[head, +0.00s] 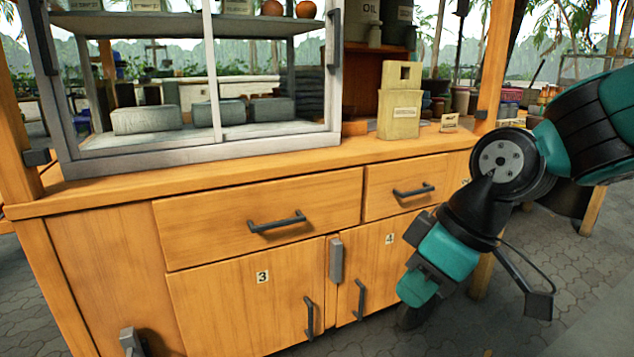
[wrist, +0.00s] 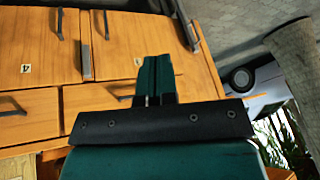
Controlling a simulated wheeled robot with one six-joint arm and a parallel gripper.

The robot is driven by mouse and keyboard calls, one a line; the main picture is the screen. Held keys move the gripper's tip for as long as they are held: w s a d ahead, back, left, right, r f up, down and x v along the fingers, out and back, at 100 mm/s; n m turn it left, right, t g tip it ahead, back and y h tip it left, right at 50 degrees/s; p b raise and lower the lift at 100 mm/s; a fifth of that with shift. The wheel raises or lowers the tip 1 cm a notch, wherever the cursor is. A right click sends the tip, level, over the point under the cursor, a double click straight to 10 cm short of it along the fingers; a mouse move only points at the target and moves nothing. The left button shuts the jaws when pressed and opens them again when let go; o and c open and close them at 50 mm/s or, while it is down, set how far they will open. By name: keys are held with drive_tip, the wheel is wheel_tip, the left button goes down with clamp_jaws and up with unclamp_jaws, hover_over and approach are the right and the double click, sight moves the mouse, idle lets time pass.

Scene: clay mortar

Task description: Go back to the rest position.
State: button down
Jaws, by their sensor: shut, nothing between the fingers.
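My gripper (head: 417,289) hangs at the right in the head view, in front of the lower right part of the wooden cabinet. It points down and to the left, near the door marked 4 (head: 375,262). In the wrist view its teal fingers (wrist: 155,78) are together with nothing between them. The cabinet front fills much of the wrist view, turned over, with the label 4 door (wrist: 27,45) at the left. I cannot tell the exact gap between the fingertips and the cabinet.
The cabinet has closed drawers (head: 260,222) and doors with dark handles, including the door marked 3 (head: 245,300). A glass case (head: 205,150) with grey blocks stands on top, beside a tan box (head: 400,112). Paved floor (head: 575,265) lies open at the right.

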drive_tip(key=s+d+r+m+g+p, duration=0.1)
drive_tip(key=s+d+m, duration=0.25)
drive_tip(key=s, duration=0.95)
wheel_tip(320, 180, up, 31)
drive_tip(key=p, duration=3.1)
drive_tip(key=shift+w+a+h, duration=0.3)
drive_tip(key=shift+w+a, duration=0.1)
